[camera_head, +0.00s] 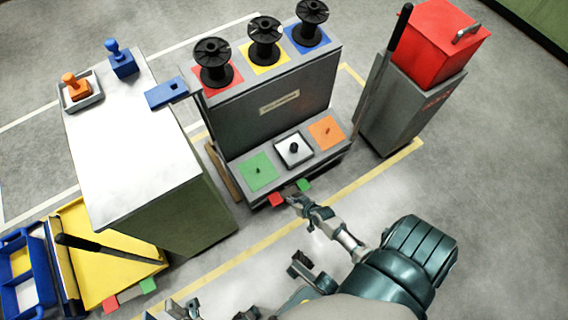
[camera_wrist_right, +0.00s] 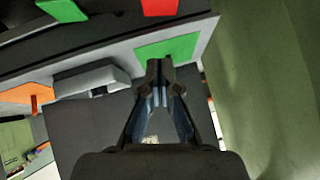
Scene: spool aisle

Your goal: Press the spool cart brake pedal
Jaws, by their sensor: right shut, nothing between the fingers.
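The grey spool cart (camera_head: 270,110) stands in the middle of the head view with black spools on top. At its front foot are a red pedal (camera_head: 276,199) and a green pedal (camera_head: 303,185). In the right wrist view the red pedal (camera_wrist_right: 160,6) and green pedal (camera_wrist_right: 62,10) show at the top edge. My right gripper (camera_head: 298,203) is shut and empty, close to the pedals; contact cannot be told. It also shows in the right wrist view (camera_wrist_right: 158,66). My left gripper (camera_head: 182,308) is at the bottom edge, partly cut off, its fingers unclear.
A white-topped cabinet (camera_head: 135,150) stands left of the cart. A yellow cart (camera_head: 100,265) with its own red pedal (camera_head: 110,304) and green pedal (camera_head: 148,285) is at lower left. A grey bin with a red top (camera_head: 430,50) stands right. Floor in front is clear.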

